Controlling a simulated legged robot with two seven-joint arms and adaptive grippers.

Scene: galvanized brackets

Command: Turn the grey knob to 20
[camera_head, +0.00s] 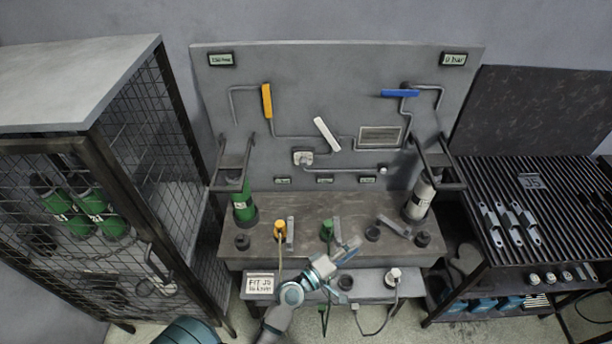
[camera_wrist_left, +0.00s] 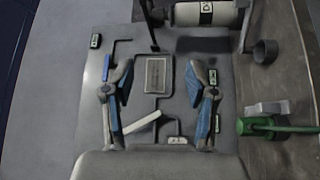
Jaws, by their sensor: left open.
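I cannot tell for certain which part is the grey knob. A small pale round knob (camera_head: 383,169) sits at the right end of the lower pipe on the grey wall panel (camera_head: 225,150). A white lever (camera_head: 327,133) is tilted above a pale box fitting (camera_head: 303,158). My left gripper (camera_head: 346,249) is over the front of the bench, below the panel and apart from it. In the left wrist view its spread fingers (camera_wrist_left: 158,78) are open and empty, with the white lever (camera_wrist_left: 142,121) and the panel beyond. My right gripper is not in view.
A yellow lever (camera_head: 267,101), a blue lever (camera_head: 400,93) and a display reading 0 bar (camera_head: 454,59) are on the panel. The bench (camera_head: 262,213) holds a green cylinder (camera_head: 242,203), a grey cylinder (camera_head: 419,199) and fittings. A mesh cage (camera_head: 160,130) stands left, a slatted rack (camera_head: 560,190) right.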

